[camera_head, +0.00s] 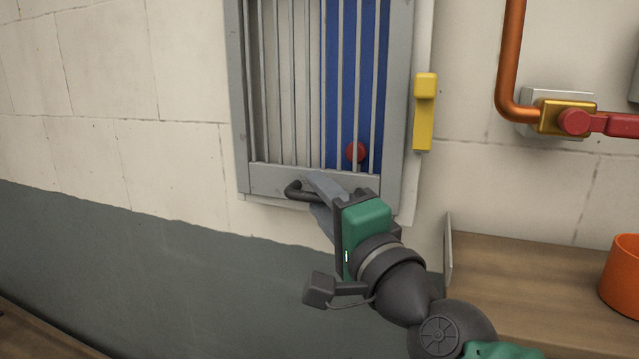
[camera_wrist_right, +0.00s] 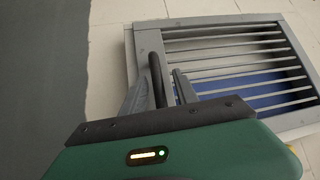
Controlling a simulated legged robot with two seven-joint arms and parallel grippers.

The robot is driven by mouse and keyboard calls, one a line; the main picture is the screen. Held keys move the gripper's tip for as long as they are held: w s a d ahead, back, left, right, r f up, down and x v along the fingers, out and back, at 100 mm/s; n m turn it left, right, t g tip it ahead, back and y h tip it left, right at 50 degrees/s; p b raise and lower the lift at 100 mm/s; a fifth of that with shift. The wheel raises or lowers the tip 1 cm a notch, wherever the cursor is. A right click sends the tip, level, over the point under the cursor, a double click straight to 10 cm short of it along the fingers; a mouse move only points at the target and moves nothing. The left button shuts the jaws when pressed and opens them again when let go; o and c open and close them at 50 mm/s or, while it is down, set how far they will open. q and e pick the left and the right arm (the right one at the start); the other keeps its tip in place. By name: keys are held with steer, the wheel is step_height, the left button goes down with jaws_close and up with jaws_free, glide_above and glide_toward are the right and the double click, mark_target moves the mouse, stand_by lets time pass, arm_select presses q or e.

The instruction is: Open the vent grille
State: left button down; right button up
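The vent grille (camera_head: 265,179) is a grey barred panel on the wall in the head view, with a blue panel (camera_head: 345,60) and a red knob (camera_head: 356,152) behind its bars. It looks closed; a small gap cannot be ruled out. Its dark handle (camera_head: 297,190) is at the lower edge. My right gripper (camera_head: 318,192) is at this handle. In the right wrist view, the gripper (camera_wrist_right: 163,78) has its fingers on either side of the handle (camera_wrist_right: 156,75), with a gap visible on one side. The grille (camera_wrist_right: 225,22) also shows there. My left gripper is not in view.
A yellow block (camera_head: 424,115) is on the wall right of the grille. An orange pipe (camera_head: 508,60) with a red-handled valve (camera_head: 575,121) is farther right. A wooden shelf (camera_head: 530,285) with an orange container (camera_head: 624,280) is at lower right. The wall left of the grille is clear.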

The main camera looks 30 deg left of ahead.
steer(key=shift+w+a+f, duration=0.2)
steer(key=shift+w+a, duration=0.25)
steer(key=shift+a, duration=0.25)
steer(key=shift+s, duration=0.15)
steer(key=shift+c, duration=0.7)
steer(key=shift+d, duration=0.15)
jaws_close()
steer(key=shift+f, duration=0.15)
